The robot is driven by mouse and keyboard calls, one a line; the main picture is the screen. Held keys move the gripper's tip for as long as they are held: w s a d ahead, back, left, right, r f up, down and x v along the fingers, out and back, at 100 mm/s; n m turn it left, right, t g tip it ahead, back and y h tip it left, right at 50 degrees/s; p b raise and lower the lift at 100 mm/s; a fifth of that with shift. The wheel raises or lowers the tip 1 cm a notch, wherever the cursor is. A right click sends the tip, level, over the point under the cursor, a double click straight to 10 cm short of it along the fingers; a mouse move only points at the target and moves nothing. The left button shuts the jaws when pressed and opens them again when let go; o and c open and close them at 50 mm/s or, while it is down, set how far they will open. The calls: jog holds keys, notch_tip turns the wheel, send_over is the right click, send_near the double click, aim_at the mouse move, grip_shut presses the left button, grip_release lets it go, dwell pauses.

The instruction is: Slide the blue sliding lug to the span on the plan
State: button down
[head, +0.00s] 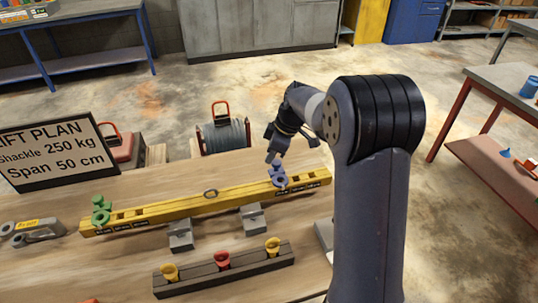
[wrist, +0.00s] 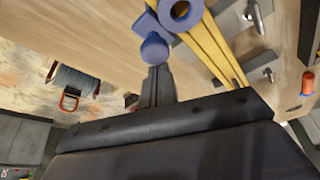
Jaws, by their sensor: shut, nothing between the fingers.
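The blue sliding lug (head: 279,179) sits near the right end of the yellow beam (head: 160,211). In the wrist view its ring (wrist: 181,14) and round knob (wrist: 154,49) are at the top. My gripper (head: 272,158) is shut and empty, right at the knob on the lug's far side; its fingers also show in the wrist view (wrist: 157,75). I cannot tell whether they touch the knob. A green lug (head: 101,212) is at the beam's left end. The plan board (head: 55,150) reads shackle 250 kg, span 50 cm. The beam's small labels are too small to read.
The beam rests on grey supports (head: 181,236) on the wooden bench, with a ring (head: 211,193) at its middle. A dark rack (head: 225,268) with yellow and red pieces stands in front. Grey shackles (head: 35,232) lie left. A cable reel (head: 225,135) stands behind.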

jog(key=d, duration=0.4)
jog(key=shift+w+d, duration=0.2)
jog(key=shift+w, duration=0.2)
jog(key=shift+r+b, duration=0.15)
jog(key=shift+b, duration=0.15)
jog(key=v, duration=1)
jog(key=shift+d+r+b, duration=0.15)
jog(key=shift+r+b, duration=0.1)
jog(key=shift+b, duration=0.15)
jog(key=shift+a+f+p, duration=0.25)
jog(key=shift+a+f, duration=1.1)
jog(key=shift+f, duration=0.35)
jog(key=shift+a+f+p, duration=0.25)
jog(key=shift+a+f, duration=1.05)
jog(key=shift+f, duration=0.4)
jog(key=shift+a+f+p, duration=0.25)
jog(key=shift+a+f, duration=1.1)
jog(key=shift+f, duration=0.35)
